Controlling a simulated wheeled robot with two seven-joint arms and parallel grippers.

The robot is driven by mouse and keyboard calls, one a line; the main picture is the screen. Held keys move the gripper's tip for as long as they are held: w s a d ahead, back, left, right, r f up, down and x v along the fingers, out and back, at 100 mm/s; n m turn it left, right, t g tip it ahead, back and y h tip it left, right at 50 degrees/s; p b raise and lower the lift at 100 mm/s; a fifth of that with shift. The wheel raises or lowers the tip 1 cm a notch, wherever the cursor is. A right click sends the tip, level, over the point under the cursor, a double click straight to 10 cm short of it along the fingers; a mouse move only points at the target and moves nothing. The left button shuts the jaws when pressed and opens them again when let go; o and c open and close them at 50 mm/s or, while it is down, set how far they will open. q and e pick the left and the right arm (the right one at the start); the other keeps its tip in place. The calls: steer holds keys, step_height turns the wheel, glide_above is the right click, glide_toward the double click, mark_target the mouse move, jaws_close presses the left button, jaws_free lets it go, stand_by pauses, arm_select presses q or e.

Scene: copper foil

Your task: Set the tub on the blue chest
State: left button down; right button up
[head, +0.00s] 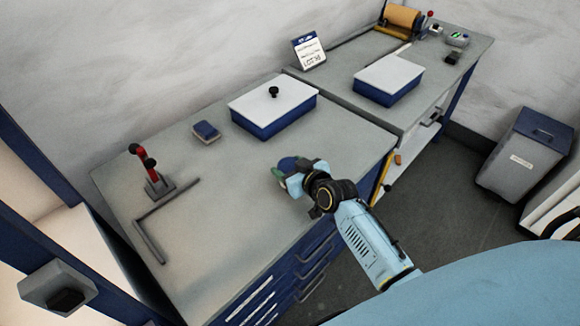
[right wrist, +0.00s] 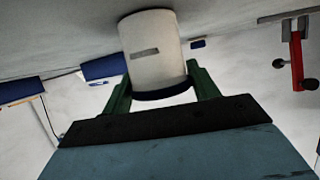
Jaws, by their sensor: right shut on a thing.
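The tub (right wrist: 152,45) is white with a dark blue lid and a small grey label. My right gripper (head: 287,172) has its green fingers on either side of it, shut on it. The tub is over the right front part of the grey top (head: 225,195) of the blue drawer chest (head: 312,262). In the right wrist view its base meets the grey surface; I cannot tell if it touches. My left gripper is not in view.
A blue box with a white lid and black knob (head: 285,93) stands behind the tub. A blue block (head: 206,131), a red clamp (head: 145,165) and an angled bar (head: 147,240) are farther left. A second lidded box (head: 388,78) is on the adjoining bench. The chest top's middle is clear.

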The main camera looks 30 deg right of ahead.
steer(key=o, duration=1)
steer(key=shift+r, duration=0.15)
steer(key=p+v, duration=0.1)
steer(key=v, duration=1.1)
